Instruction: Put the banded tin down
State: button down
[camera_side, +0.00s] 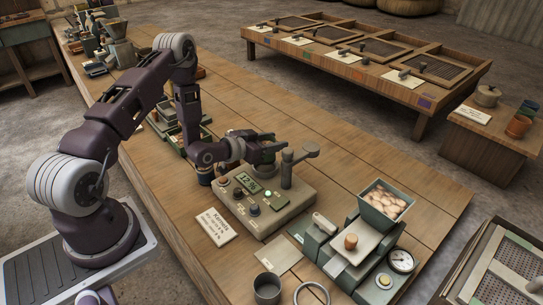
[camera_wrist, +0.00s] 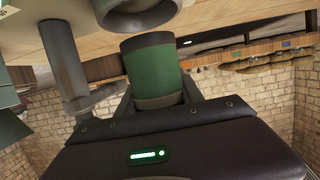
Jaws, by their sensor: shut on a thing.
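The banded tin (camera_wrist: 152,70) is a green cylinder with a darker rim and a pale brown band. It sits between the fingers of my gripper (camera_wrist: 155,98), which is shut on it. In the side view my gripper (camera_side: 266,144) is over the back of the meter (camera_side: 258,205), close to its upright post (camera_side: 287,170). The tin is hard to make out there among the fingers and the meter's parts. In the wrist view a grey round cup (camera_wrist: 140,14) is just beyond the tin, and a grey post (camera_wrist: 65,65) stands to its left.
A "Kernels" card (camera_side: 215,227) lies left of the meter. A scale with a dial (camera_side: 402,260), a bin of pale lumps (camera_side: 386,198), a grey cup (camera_side: 267,288) and a ring (camera_side: 312,294) are at the front. Bare planks (camera_side: 300,120) lie behind the meter.

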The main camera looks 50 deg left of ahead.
jog(key=shift+f, duration=1.85)
jog(key=shift+f, duration=0.1)
jog(key=shift+f, duration=0.1)
jog(key=c, duration=0.8)
grip_release()
jog(key=shift+o, duration=0.2)
